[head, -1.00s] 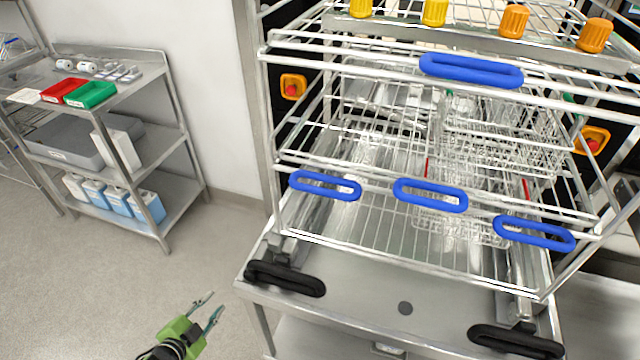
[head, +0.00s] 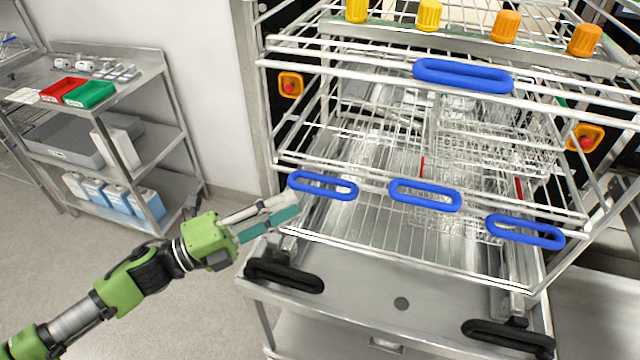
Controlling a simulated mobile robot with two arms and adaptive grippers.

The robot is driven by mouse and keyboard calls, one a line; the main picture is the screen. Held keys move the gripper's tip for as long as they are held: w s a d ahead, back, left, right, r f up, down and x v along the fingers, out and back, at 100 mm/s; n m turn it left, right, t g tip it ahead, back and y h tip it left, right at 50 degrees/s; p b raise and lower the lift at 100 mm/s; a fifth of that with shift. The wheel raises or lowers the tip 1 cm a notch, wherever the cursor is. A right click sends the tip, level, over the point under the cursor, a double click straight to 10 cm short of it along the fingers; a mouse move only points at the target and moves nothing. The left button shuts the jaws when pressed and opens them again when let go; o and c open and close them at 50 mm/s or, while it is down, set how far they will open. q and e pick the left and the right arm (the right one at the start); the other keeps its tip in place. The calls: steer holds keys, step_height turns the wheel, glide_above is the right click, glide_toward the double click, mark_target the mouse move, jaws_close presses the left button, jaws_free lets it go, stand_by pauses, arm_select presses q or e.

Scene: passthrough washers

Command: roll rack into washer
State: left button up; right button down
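The wire rack (head: 400,240) stands on a steel trolley (head: 365,305) in front of the washer. It has blue handles along its front: a left one (head: 322,185), a middle one (head: 425,195), a right one (head: 525,231) and a top one (head: 463,75). My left gripper (head: 283,207) is just left of and below the left blue handle, with its fingers pointing at the rack's lower left front corner. The fingers look close together, one partly behind the other, and I cannot tell how far apart they are. My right gripper is not in view. The washer is mostly hidden behind the rack.
Black trolley handles (head: 284,275) and (head: 508,338) stick out at the front. Orange-framed red buttons (head: 290,85) and (head: 585,138) flank the rack. A steel shelf unit (head: 180,190) with bins and jugs stands at left. Floor between it and the trolley is open.

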mark_target(320, 191)
arm_select(q)
steer(key=p+x, duration=0.1)
steer(key=x, duration=0.5)
steer(key=shift+w+d+r+p, duration=0.15)
steer(key=shift+d+p, duration=0.05)
steer(key=shift+p, duration=0.2)
steer(key=shift+w+d, duration=0.3)
steer(key=shift+d, duration=0.35)
jaws_close()
